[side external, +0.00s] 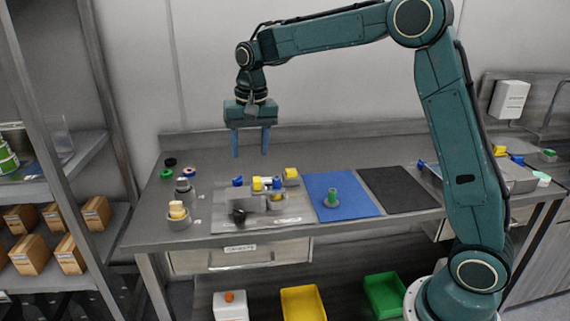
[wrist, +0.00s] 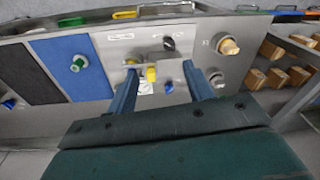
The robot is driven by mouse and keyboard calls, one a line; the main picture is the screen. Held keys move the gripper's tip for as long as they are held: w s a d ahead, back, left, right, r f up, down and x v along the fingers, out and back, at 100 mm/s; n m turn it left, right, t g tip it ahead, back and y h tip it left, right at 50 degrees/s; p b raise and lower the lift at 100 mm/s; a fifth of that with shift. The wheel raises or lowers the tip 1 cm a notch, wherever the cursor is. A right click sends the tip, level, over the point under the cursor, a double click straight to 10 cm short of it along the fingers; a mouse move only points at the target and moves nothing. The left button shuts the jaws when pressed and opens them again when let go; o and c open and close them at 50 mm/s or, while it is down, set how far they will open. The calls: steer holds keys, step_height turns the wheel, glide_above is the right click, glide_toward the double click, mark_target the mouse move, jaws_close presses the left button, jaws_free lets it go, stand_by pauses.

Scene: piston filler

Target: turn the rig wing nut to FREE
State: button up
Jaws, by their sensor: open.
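The filler rig (side external: 270,202) stands on a grey plate near the front middle of the bench. It carries small yellow and blue parts and a black knob (side external: 239,215); the knob also shows in the wrist view (wrist: 169,44). I cannot tell which part is the wing nut, and no FREE mark is readable. A yellow part (side external: 257,184) sits on top of the rig. My gripper (side external: 251,155) hangs above the rig, pointing down, open and empty. In the wrist view, a yellow part (wrist: 151,74) shows between the blue fingers (wrist: 160,68).
A blue mat (side external: 350,207) with a green-topped part (side external: 332,198) lies right of the rig, then a black mat (side external: 400,190). A holder with a tan piece (side external: 178,211) stands left. Small coloured caps (side external: 170,162) lie at the back left. The bench behind the rig is mostly clear.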

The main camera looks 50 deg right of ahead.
steer(key=s+r+n+t, duration=0.1)
steer(key=s+r, duration=0.3)
steer(key=s, duration=0.3)
steer(key=shift+s+a+r+n, duration=0.2)
steer(key=shift+a+r+n, duration=0.1)
steer(key=shift+r, duration=0.1)
steer(key=shift+s, duration=0.15)
steer(key=s+n+t, duration=0.1)
steer(key=s+n, duration=0.1)
steer(key=s, duration=0.9)
steer(key=s+a+f+n+t, duration=0.1)
steer(key=s+n+t, duration=0.1)
steer(key=s, duration=1)
steer(key=shift+s+f+n, duration=0.25)
steer(key=shift+f+n, duration=0.05)
steer(key=shift+n, duration=0.4)
steer(key=shift+a, duration=0.1)
